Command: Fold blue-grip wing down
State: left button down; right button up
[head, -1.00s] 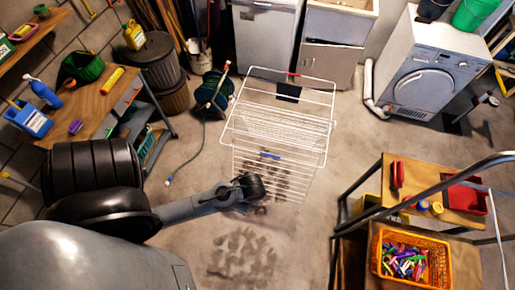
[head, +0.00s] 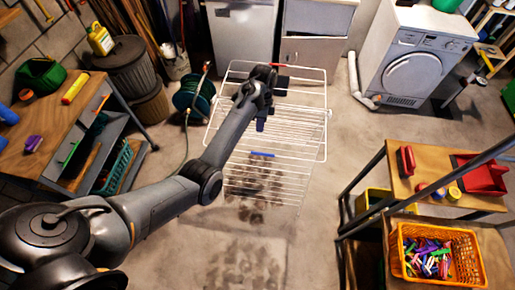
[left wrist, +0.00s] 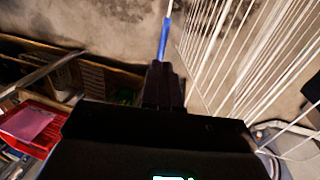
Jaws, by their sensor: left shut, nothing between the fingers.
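The white wire drying rack (head: 312,140) stands on the concrete floor in the middle of the head view. Its blue grip (head: 262,154) is a short bar on the wires at the near side. The blue grip also shows in the left wrist view (left wrist: 165,38), just past my fingertips. My left gripper (head: 261,125) reaches over the rack, fingers pointing down, shut and empty. In the head view it appears just beyond the blue grip; I cannot tell whether they touch. My forearm covers the rack's left part. My right gripper is not in view.
A wooden bench (head: 60,115) stands at left and a wooden shelf unit (head: 440,190) with an orange basket (head: 398,262) of pegs at right. A green hose reel (head: 194,94) is close to the rack's left. Floor in front of the rack is clear.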

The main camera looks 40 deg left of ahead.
aim_at(260, 153)
pick_arm(q)
jog(key=x, duration=1.3)
jog(key=shift+w+d, duration=0.1)
jog(key=shift+w, duration=0.3)
jog(key=shift+f, duration=0.2)
